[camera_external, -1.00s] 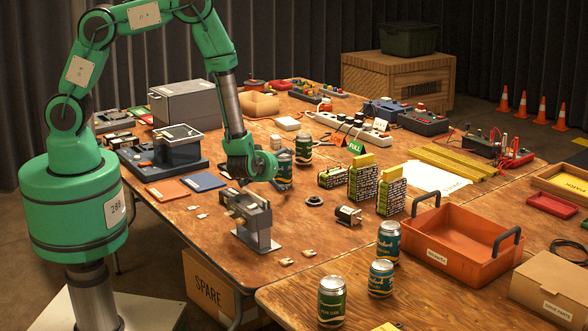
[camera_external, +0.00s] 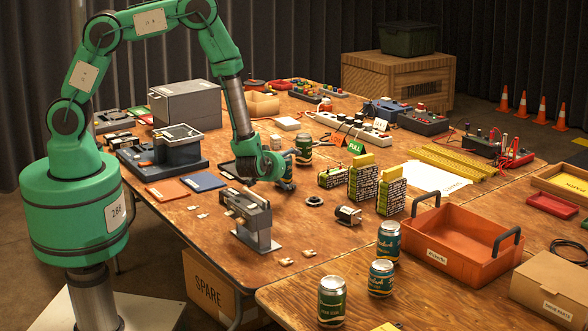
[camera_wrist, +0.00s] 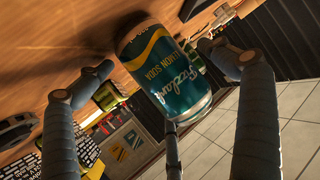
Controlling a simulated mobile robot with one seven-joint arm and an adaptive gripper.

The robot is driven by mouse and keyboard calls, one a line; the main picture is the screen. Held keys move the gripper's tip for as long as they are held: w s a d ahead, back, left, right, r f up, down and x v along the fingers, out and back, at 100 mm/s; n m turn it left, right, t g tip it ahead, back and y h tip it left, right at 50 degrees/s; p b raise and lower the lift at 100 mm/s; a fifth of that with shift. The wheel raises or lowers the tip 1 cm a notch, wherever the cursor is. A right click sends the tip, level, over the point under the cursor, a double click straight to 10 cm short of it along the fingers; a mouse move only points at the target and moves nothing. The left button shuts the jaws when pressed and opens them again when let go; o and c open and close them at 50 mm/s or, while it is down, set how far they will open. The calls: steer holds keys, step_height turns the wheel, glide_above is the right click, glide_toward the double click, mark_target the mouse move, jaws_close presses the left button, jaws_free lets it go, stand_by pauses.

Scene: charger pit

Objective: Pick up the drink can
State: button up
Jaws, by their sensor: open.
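A teal drink can (camera_wrist: 165,80) with a yellow wave and "Fizzlark Lemon Soda" lettering fills the middle of the wrist view. My gripper (camera_wrist: 157,62) is open, with one finger to each side of the can and gaps showing between fingers and can. In the external view my gripper (camera_external: 272,170) is low over the table, directly beside the can (camera_external: 289,164), and hides most of it. A green can (camera_external: 304,150) stands just behind to the right.
A grey clamp-like fixture (camera_external: 252,222) stands in front of my gripper. An orange tray (camera_external: 462,240) is at the right front. Bare tabletop shows around the black ring (camera_external: 314,201).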

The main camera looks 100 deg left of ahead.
stand_by(0.6)
steer(key=c, duration=1.6)
